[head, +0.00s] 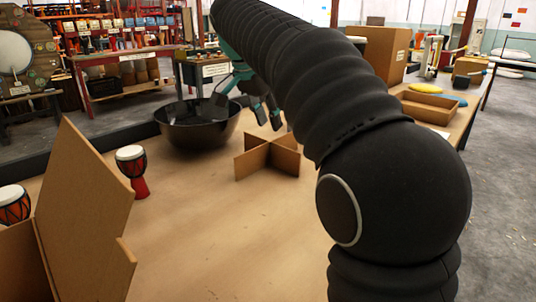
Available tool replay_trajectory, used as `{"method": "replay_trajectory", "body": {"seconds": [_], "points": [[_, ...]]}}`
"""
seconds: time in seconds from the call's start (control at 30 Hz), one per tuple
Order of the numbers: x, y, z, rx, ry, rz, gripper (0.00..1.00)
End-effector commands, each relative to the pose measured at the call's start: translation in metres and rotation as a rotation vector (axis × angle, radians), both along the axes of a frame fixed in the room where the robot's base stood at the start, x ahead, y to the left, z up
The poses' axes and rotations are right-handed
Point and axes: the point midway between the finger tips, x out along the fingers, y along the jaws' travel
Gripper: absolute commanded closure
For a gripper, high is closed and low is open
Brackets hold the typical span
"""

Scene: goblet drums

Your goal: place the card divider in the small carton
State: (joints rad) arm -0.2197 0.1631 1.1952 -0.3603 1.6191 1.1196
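The card divider (268,157) is a brown cardboard cross. It stands upright on the table, right of the black bowl. An open cardboard carton (82,215) is at the near left with its flaps raised; its inside is mostly hidden. I take it to be the small carton, though its full size does not show. My gripper (246,101), dark with green parts, is in the air above and behind the divider, near the bowl's right rim. Its fingers are spread apart, and nothing shows between them. My arm hides part of the table to the right.
A black bowl (198,126) stands at the table's back. A red goblet drum (132,170) stands right of the carton; another (13,205) is at the left edge. The table (225,240) is clear in front. A shallow cardboard tray (430,107) and larger box (388,50) are at right.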

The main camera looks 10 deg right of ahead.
Motion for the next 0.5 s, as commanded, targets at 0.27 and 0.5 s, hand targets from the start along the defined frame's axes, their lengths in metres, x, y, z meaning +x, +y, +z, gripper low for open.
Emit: {"method": "replay_trajectory", "body": {"seconds": [0.27,0.5], "points": [[0.008,-0.011,-0.035,0.000,0.001,0.002,0.67],[0.013,-0.016,-0.051,0.000,0.002,0.003,0.67]]}}
